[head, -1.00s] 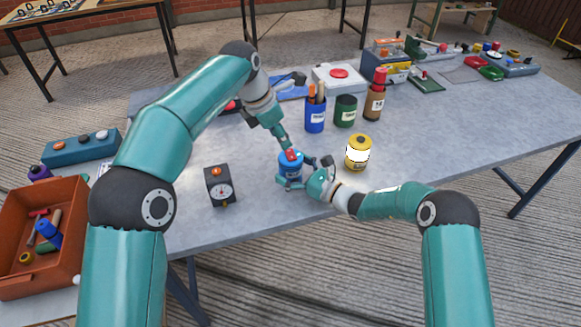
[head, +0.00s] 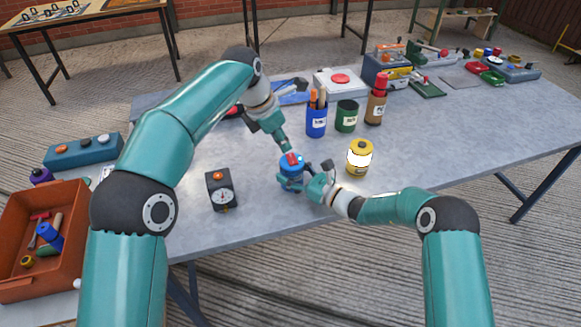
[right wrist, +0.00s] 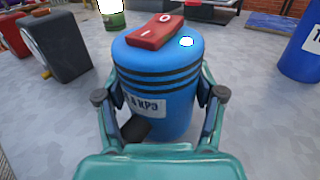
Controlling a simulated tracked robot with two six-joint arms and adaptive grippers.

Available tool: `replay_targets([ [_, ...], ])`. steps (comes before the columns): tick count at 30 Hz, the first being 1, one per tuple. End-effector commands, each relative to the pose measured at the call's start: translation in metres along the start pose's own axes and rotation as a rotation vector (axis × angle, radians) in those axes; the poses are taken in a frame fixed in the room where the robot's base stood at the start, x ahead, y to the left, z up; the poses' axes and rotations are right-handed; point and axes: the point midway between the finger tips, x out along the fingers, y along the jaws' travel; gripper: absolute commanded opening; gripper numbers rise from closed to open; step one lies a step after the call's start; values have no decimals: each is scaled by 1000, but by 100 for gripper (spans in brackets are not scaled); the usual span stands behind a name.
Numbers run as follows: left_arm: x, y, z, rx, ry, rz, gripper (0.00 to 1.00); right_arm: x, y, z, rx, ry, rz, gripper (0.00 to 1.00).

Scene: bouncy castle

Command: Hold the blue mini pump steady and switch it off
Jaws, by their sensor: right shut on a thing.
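The blue mini pump (head: 291,184) stands upright on the grey table. In the right wrist view the pump (right wrist: 160,75) is a ribbed blue cylinder with a white label and a red rocker switch (right wrist: 155,31) marked I and O on top. A small bright white spot shows beside the rocker. My right gripper (head: 305,179) is shut on the pump's sides, one finger on each side in the wrist view (right wrist: 160,95). My left gripper (head: 287,150) points down just above the pump's top, its fingers together. The head view does not show whether it touches the switch.
A dark gauge box (head: 221,191) stands left of the pump and a yellow can (head: 359,159) to its right. A blue pencil cup (head: 316,122), green cup (head: 346,116) and brown bottle (head: 375,107) stand behind. An orange crate (head: 70,270) is at the left.

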Motion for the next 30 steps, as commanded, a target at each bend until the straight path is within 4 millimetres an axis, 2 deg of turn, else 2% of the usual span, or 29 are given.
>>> replay_targets([
  [1,0,0,0,18,0,0,12,0,2,-4,3,7,3,12],
  [3,0,0,0,62,0,0,0,0,2,-4,3,7,3,12],
  [8,0,1,1,265,-5,4,0,0,2,-5,4,8,3,12],
  [30,5,-19,24,1793,-166,65,0,0,4,-7,6,12,5,12],
])
